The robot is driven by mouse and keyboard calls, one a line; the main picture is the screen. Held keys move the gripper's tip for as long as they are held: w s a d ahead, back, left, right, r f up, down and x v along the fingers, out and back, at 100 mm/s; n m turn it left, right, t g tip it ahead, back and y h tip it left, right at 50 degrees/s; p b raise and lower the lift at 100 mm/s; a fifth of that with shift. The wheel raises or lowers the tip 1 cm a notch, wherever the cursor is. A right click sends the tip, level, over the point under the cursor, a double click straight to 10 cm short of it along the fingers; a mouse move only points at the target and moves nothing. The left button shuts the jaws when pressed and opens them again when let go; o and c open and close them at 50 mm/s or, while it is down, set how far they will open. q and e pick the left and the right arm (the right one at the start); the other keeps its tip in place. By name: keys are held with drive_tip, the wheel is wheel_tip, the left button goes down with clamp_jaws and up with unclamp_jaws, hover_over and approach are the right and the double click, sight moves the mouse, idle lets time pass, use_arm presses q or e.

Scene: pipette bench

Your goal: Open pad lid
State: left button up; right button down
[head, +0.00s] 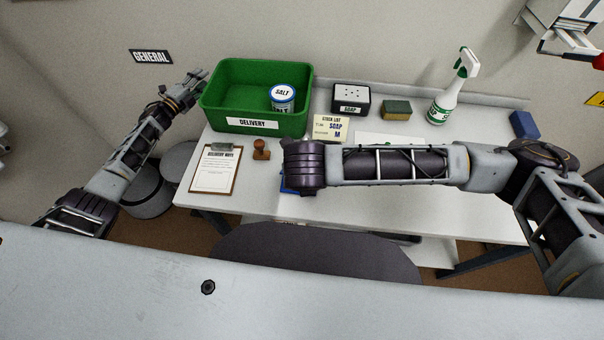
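A blue thing (287,185), perhaps the pad, shows only as a small edge beside and below the end of my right arm. The arm hides the rest, so I cannot tell whether a lid is open or shut. My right gripper is hidden beneath the dark wrist at the end of that arm, over the table. My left gripper (196,82) is at the left, beside the left end of the green crate and away from the blue thing. Its fingers are too small to read as open or shut.
On the white table (235,200) are a green delivery crate (220,121) with a salt tub (283,99), a clipboard (214,171), a wooden stamp (261,150), a stock-list card (329,128), a soap box (350,98), a sponge (397,109), a spray bottle (444,102) and a blue block (523,125).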

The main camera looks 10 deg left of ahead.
use_arm(q)
drive_tip(key=s+a+f+n+g+y, duration=0.1)
drive_tip(key=s+f+n+y, duration=0.3)
drive_tip(key=f, duration=0.7)
drive_tip(key=s+a+f+n+g+y, duration=0.1)
drive_tip(key=s+f+n, duration=0.35)
drive_tip(key=f, duration=0.75)
use_arm(e)
drive_tip(key=shift+w, duration=0.1)
use_arm(q)
drive_tip(key=s+f+n+g+y, duration=0.3)
drive_tip(key=s+f+n+g, duration=0.15)
drive_tip(key=s+f, duration=1.45)
drive_tip(key=s+d+f+n+g, duration=0.2)
drive_tip(key=s+f, duration=0.3)
drive_tip(key=s, duration=0.5)
drive_tip(key=s+d+f+n+g, duration=0.15)
drive_tip(key=s+f, duration=0.35)
drive_tip(key=s, duration=0.6)
drive_tip(key=s+d+f+n+g, duration=0.25)
drive_tip(key=s+f, duration=0.35)
drive_tip(key=s, duration=0.4)
drive_tip(key=s+d+f+n+g, duration=0.1)
drive_tip(key=s+d+g, duration=0.1)
drive_tip(key=s+d, duration=0.7)
drive_tip(key=shift+d+f+g, duration=0.2)
drive_tip(key=shift+f+g, duration=0.05)
drive_tip(key=shift+g, duration=0.1)
